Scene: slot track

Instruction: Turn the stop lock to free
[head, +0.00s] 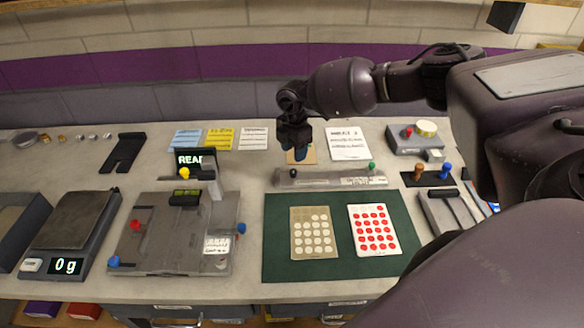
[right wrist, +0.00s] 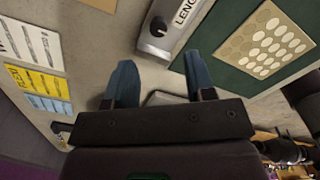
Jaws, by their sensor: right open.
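A long grey slot track (head: 335,179) lies behind the green mat. A small black knob (head: 293,173) is on its left end and a green knob (head: 371,166) near its right end. I cannot tell for sure which part is the stop lock. In the right wrist view the track's end (right wrist: 165,42) shows the black knob (right wrist: 158,27) and a label starting "LENG". My right gripper (head: 299,153) is open and empty, just behind the track's left end. In the right wrist view its two blue fingers (right wrist: 160,78) are apart, with the black knob beyond their tips. My left gripper is out of view.
The green mat (head: 275,262) holds a beige dotted card (head: 314,216) and a red-dotted card (head: 374,212). A grey fixture (head: 160,252) with coloured knobs stands to the left, beside a scale (head: 66,262) reading 0 g. Paper sheets (head: 348,143) lie at the back.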

